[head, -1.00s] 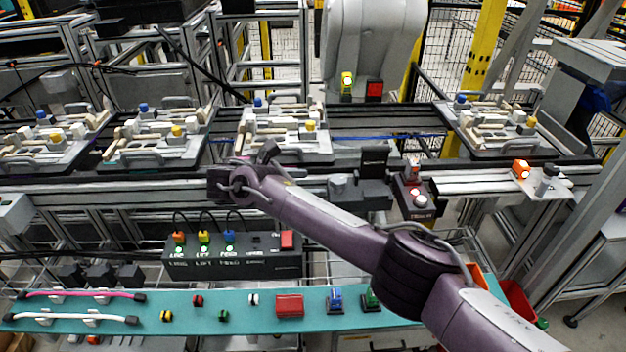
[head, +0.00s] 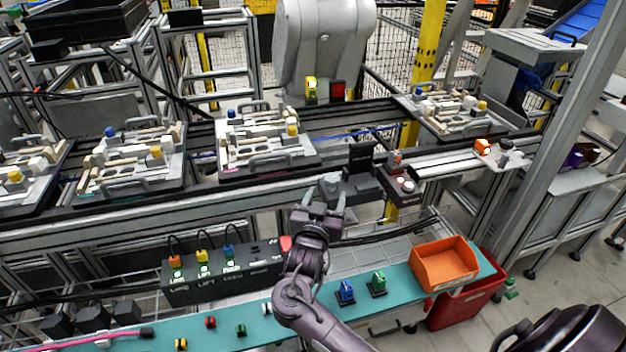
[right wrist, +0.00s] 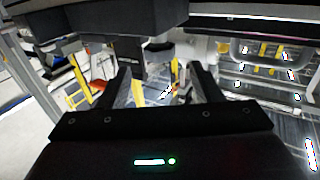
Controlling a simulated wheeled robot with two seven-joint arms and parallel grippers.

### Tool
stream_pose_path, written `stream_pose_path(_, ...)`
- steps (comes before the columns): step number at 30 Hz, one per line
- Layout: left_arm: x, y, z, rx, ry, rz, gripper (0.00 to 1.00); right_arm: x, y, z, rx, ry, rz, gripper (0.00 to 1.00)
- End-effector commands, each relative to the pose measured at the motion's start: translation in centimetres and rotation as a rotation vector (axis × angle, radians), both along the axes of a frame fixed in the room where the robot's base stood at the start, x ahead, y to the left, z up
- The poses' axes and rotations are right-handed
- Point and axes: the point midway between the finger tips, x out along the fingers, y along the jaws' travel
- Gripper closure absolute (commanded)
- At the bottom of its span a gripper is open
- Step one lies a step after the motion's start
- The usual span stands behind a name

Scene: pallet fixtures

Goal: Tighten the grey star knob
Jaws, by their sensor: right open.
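The grey star knob (head: 330,182) sits on the front of the black clamp block (head: 362,183) at the rail's front edge in the head view. My right gripper (head: 322,203) is open, its two fingers pointing away toward the knob, with the knob just beyond or between the tips. I cannot tell whether they touch. In the right wrist view both fingers (right wrist: 160,78) are spread with nothing clearly held, and dark fixture parts hang above them. A small grey round part (right wrist: 160,48) there may be the knob. My left gripper is not in view.
A control box with lit buttons (head: 215,284) stands left of my right wrist. A button box (head: 403,186) is right of the clamp block. Pallets (head: 268,140) lie on the conveyor behind. The teal shelf (head: 410,292) holds small parts and an orange bin (head: 443,262).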

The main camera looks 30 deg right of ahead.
Motion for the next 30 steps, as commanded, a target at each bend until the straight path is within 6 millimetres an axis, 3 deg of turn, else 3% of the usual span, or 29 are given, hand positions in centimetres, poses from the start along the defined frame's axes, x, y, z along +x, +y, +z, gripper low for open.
stream_pose_path(12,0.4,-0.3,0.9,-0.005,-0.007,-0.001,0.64,4.5,-4.2,0.2,-0.003,0.001,0.002,0.41)
stream_pose_path(25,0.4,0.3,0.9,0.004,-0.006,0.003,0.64,5.4,-5.0,0.0,0.0,0.003,0.004,0.41)
stream_pose_path(30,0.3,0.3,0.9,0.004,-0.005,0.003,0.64,5.4,-4.9,0.0,-0.001,0.004,0.004,0.64)
